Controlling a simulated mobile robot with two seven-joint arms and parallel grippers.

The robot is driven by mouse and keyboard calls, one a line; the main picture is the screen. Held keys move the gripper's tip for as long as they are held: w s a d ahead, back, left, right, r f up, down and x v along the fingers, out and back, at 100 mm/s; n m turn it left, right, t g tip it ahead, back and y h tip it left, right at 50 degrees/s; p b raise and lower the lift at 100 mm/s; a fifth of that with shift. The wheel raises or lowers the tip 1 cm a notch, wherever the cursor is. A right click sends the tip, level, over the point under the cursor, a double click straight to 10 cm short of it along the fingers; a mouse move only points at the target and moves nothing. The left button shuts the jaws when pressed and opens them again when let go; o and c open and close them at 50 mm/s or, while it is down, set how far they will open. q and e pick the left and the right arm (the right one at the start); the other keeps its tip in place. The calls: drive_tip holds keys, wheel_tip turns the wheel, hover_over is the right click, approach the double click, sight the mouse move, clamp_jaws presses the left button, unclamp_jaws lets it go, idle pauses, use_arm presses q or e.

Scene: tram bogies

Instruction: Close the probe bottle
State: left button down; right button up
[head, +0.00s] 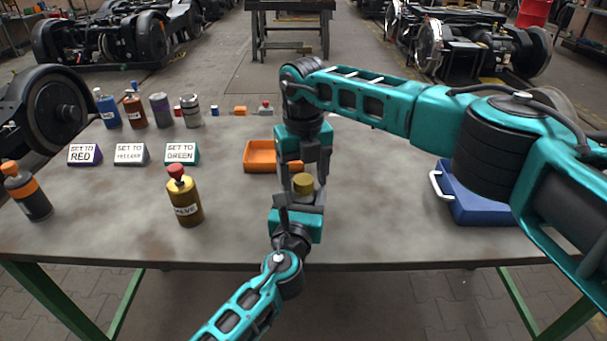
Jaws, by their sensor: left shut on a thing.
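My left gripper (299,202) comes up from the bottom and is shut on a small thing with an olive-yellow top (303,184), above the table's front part. Its lower part is hidden by the fingers, so I cannot tell whether this is the probe bottle or its cap. My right gripper (303,168) points down from directly above. Its fingers are spread apart around and above the yellow top, with gaps visible at the sides.
An orange tray (258,168) lies behind the grippers. A blue case (462,205) sits at the right, partly behind my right arm. The front middle table is clear.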

wheel_tip(320, 180, up, 12)
idle(0.6)
use_arm(q)
drive_tip(key=shift+c, duration=0.7)
unclamp_jaws()
drive_tip(key=s+a+p, duration=0.1)
drive_tip(key=s+a, duration=0.1)
drive_tip(key=s, duration=1)
drive_tip(key=shift+s, duration=0.4)
use_arm(e)
drive_tip(key=shift+r, duration=0.45)
